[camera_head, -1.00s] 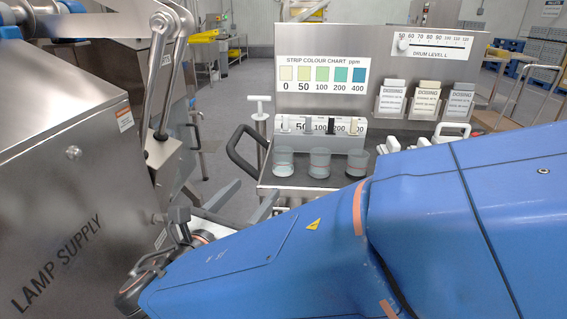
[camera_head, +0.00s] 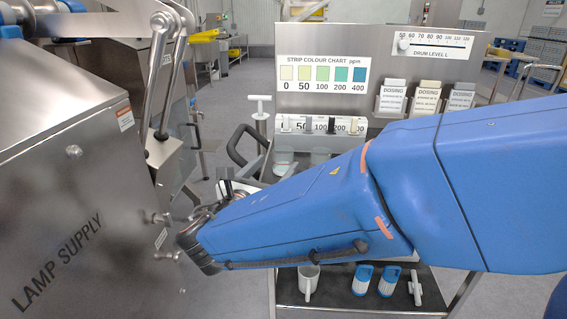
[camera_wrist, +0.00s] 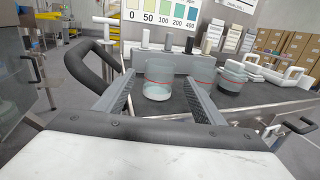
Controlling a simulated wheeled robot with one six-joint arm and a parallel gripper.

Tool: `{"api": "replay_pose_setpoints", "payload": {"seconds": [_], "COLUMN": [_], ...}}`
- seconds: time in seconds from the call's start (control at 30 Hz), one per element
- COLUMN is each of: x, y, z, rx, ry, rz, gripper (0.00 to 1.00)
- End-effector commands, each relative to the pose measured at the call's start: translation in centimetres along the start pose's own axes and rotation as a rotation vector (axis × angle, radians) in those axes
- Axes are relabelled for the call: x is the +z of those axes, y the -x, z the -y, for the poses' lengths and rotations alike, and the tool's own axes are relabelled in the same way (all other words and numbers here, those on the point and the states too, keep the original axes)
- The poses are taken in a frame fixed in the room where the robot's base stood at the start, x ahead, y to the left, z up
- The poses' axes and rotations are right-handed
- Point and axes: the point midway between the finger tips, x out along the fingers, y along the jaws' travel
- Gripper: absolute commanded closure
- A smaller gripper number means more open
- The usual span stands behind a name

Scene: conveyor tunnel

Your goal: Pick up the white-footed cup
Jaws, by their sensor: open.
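The white-footed cup (camera_wrist: 158,82) is clear, with a pale whitish base, and stands upright on the dark cart top. In the wrist view it appears between my two fingers, a little beyond their tips, and no contact is visible. In the head view the left cup (camera_head: 284,157) shows just above my blue arm, its lower part hidden. My gripper (camera_wrist: 158,93) is open and empty, facing the cup row. A second cup with a red line (camera_wrist: 203,82) stands just right, partly behind my right finger. A third, darker-footed cup (camera_wrist: 232,77) stands farther right.
A strip holder (camera_wrist: 165,60) stands behind the cups under the colour chart (camera_head: 322,74). A black cart handle (camera_wrist: 92,68) curves close to my left finger. The steel lamp supply cabinet (camera_head: 90,200) is at left. A mug (camera_head: 309,282) and bottles (camera_head: 362,280) sit on the lower shelf.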

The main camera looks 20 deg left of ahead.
Motion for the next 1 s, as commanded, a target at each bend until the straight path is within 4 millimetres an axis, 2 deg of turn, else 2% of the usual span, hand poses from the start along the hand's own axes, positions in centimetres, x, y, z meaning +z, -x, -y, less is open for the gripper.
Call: {"api": "replay_pose_setpoints", "payload": {"seconds": [0.1, 0.2, 0.47, 0.6, 0.67, 1.0], "x": [0.0, -0.1, 0.0, 0.0, 0.0, 0.5], "y": [-1.8, -2.8, -3.1, -3.1, -3.1, -3.0], "z": [0.0, 0.0, 0.0, 0.0, 0.0, 0.0], "rx": [-0.003, -0.002, 0.0, 0.0, 0.0, 0.0], "ry": [0.0, 0.001, 0.001, 0.001, 0.001, 0.0], "rz": [0.0, 0.0, 0.0, 0.0, 0.0, 0.0], "gripper": [0.37, 0.37, 0.37, 0.71, 0.81, 0.81]}}
